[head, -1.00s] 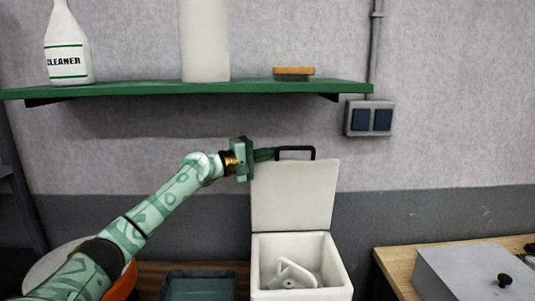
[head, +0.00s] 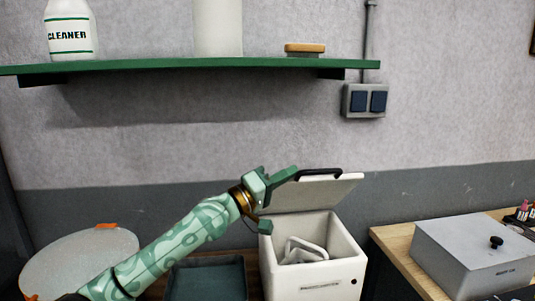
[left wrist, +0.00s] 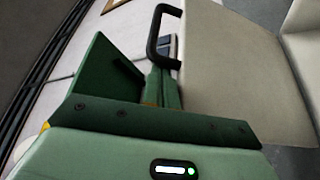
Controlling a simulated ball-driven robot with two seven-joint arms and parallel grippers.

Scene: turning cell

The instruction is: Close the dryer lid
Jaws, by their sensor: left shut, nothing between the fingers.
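The dryer (head: 315,278) is a white box with its top open, and a pale part (head: 303,250) shows inside. Its lid (head: 320,192) is raised at the back and leans forward over the opening, still well clear of the front rim. A black handle (head: 320,172) sits on the lid's upper edge. My left gripper (head: 292,172) is shut and empty, with its fingertips close to the handle's left end. In the left wrist view, the closed fingers (left wrist: 165,88) lie beside the handle (left wrist: 157,38) and lid (left wrist: 222,60); contact is unclear. My right gripper is not in view.
A dark tray (head: 205,280) stands left of the dryer. A grey box with a black knob (head: 470,255) sits on the wooden bench (head: 397,250) at right. A green shelf (head: 190,65) runs above, carrying a cleaner bottle (head: 69,32) and a brush (head: 305,48).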

